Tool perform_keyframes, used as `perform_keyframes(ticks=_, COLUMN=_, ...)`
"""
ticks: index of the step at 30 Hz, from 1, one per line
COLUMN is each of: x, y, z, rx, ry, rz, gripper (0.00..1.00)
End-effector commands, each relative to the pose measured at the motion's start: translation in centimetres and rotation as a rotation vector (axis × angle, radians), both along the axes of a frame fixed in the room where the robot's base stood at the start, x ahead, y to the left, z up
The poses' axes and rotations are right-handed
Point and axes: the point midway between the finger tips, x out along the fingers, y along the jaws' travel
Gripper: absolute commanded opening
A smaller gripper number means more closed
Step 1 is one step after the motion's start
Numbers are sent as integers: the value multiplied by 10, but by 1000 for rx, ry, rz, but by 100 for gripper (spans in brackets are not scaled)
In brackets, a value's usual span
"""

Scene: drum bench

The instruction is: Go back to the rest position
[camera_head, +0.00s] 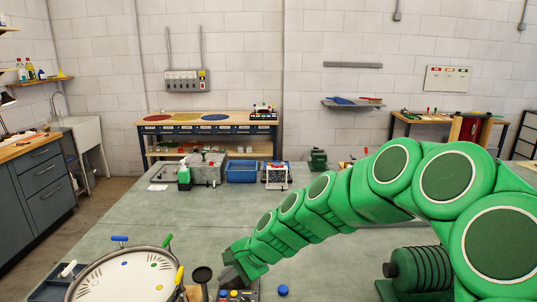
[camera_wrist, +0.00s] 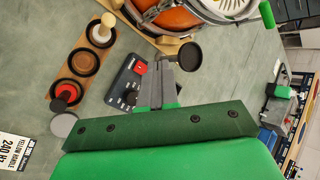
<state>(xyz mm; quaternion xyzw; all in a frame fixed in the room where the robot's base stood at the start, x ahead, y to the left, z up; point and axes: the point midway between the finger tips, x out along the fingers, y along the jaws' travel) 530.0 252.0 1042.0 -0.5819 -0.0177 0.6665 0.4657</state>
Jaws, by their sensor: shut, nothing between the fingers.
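My green arm reaches from the right of the head view down to the bottom middle, with my gripper (camera_head: 232,276) low over the bench. In the wrist view my gripper (camera_wrist: 163,64) has its grey fingers together with nothing between them. A dark control box (camera_wrist: 128,82) with a red button lies just left of the fingers in that view. Part of the box (camera_head: 238,296) shows below the gripper in the head view. I cannot tell the exact height of the fingertips above the bench.
A drum (camera_head: 125,278) with coloured handles stands at lower left; a small dark round dish (camera_head: 201,274) is beside it. A wooden board (camera_wrist: 85,66) with round wells lies left of the box. A blue cap (camera_head: 283,290) lies nearby. The bench middle (camera_head: 200,222) is clear.

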Motion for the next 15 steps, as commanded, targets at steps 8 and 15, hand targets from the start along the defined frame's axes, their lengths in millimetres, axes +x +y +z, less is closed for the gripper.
perform_keyframes(ticks=8, x=-63, y=-41, z=26, rx=-135, ry=-86, rz=216, gripper=0)
perform_keyframes(ticks=15, x=-116, y=-85, z=38, rx=-266, ry=-126, rz=374, gripper=0)
